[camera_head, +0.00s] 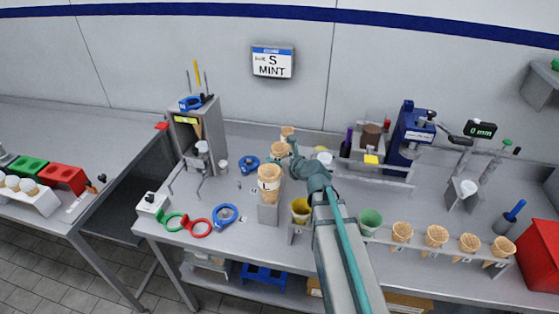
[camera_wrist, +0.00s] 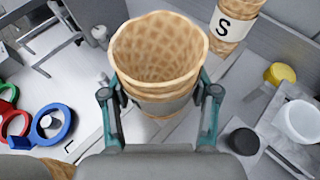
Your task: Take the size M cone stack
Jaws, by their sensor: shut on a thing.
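My gripper (camera_wrist: 162,95) is shut on a cone stack (camera_wrist: 160,52), with one finger on each side of it in the wrist view. Several nested waffle rims show at its top; its size letter is not visible. In the head view this held middle stack (camera_head: 276,153) is partly hidden by my gripper (camera_head: 294,156). A stack with an S label (camera_wrist: 228,27) stands beyond it, and it also shows at the back in the head view (camera_head: 287,132). A front stack (camera_head: 269,184) has a label I cannot read clearly.
A wall sign (camera_head: 272,63) reads S MINT. Single cones (camera_head: 437,236) sit in a rack at the right front, near a red box (camera_head: 541,255). Blue, red and green rings lie left of the stacks.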

